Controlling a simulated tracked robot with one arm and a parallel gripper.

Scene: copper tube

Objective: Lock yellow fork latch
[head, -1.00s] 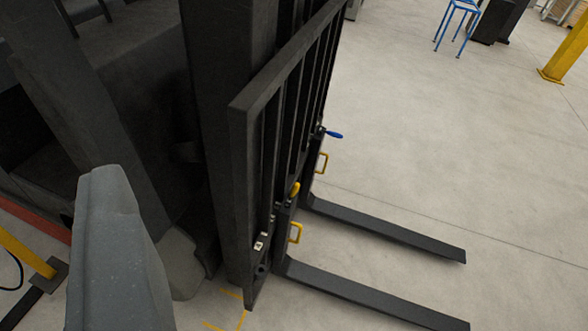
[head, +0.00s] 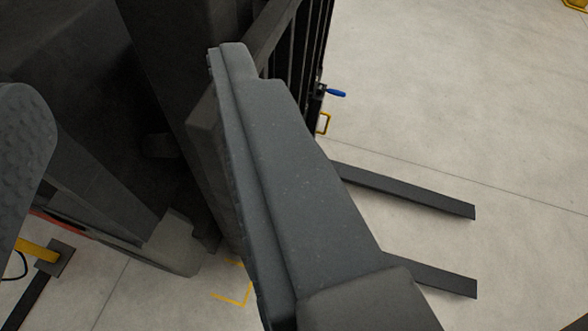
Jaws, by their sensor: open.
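The black forklift carriage (head: 318,60) stands upright right of the mast, with two forks (head: 410,192) reaching right over the floor. The yellow latch on the near fork is hidden behind my gripper's finger. A blue latch handle (head: 336,93) sticks out to the right on the far fork's side, with a yellow bracket handle (head: 324,123) below it. My gripper (head: 125,75) is open, with nothing seen between its fingers. One grey finger crosses the middle of the picture in front of the carriage; the other shows partly at the left edge. I cannot tell whether it touches anything.
The dark forklift mast and body (head: 165,60) fill the left and upper left. Yellow floor marks (head: 236,299) lie below the carriage. A yellow post foot (head: 40,250) stands at lower left. The concrete floor (head: 480,110) at right is clear.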

